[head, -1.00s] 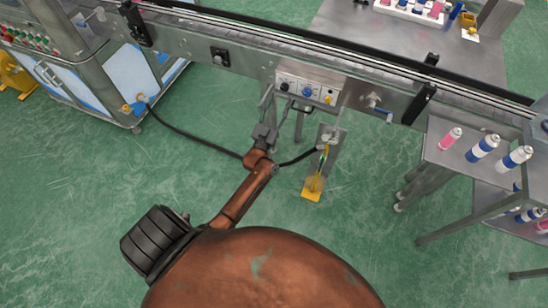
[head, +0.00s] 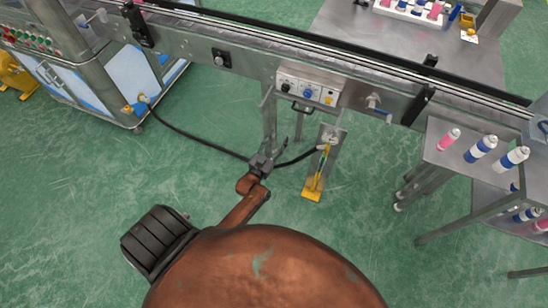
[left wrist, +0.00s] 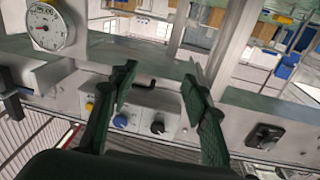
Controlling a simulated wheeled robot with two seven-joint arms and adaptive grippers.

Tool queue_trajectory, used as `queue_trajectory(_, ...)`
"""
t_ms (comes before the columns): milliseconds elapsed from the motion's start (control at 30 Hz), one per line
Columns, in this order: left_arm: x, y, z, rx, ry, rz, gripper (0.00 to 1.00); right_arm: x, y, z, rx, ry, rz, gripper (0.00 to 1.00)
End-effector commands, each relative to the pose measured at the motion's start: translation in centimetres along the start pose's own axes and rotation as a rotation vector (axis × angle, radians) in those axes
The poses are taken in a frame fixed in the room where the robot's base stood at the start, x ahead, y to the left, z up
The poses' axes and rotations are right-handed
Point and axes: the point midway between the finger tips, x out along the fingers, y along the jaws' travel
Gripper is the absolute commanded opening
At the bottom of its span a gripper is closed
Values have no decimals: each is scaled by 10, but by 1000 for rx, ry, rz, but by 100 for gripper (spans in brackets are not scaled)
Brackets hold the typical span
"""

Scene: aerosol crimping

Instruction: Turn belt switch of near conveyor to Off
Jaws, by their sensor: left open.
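The near conveyor (head: 250,66) runs across the top of the head view. On its side is a light control box (head: 280,77) with a black knob (head: 286,87), a blue knob (head: 308,93) and a yellow button (head: 328,100). In the left wrist view the black knob (left wrist: 157,127), blue knob (left wrist: 121,121) and yellow button (left wrist: 89,106) show beyond the fingers. Their labels and settings are too small to read. My left gripper (head: 275,150) is open and empty, below and apart from the box. It also shows in the left wrist view (left wrist: 160,82). My right gripper is out of view.
A separate black switch (head: 220,57) is on the conveyor side, left of the box. A dark hose (head: 200,138) runs behind my left gripper. A yellow-footed stand (head: 312,192) is to the right. A steel table (head: 455,150) holds several cans. A gauge (left wrist: 48,27) shows in the wrist view.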

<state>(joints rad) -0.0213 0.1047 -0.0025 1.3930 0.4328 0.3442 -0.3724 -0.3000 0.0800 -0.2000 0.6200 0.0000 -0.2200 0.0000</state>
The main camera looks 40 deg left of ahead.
Motion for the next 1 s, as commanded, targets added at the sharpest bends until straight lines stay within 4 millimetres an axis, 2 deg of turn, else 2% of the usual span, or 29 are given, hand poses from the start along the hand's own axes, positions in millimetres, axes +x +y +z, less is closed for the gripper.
queue_trajectory(300,-26,9,53,11,-129,36,43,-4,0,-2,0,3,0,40)
queue_trajectory(500,-40,13,77,17,-189,52,43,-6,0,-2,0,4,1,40)
queue_trajectory(700,-47,14,88,18,-215,58,43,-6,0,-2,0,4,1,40)
queue_trajectory(1000,-48,15,90,18,-219,59,43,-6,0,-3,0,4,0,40)
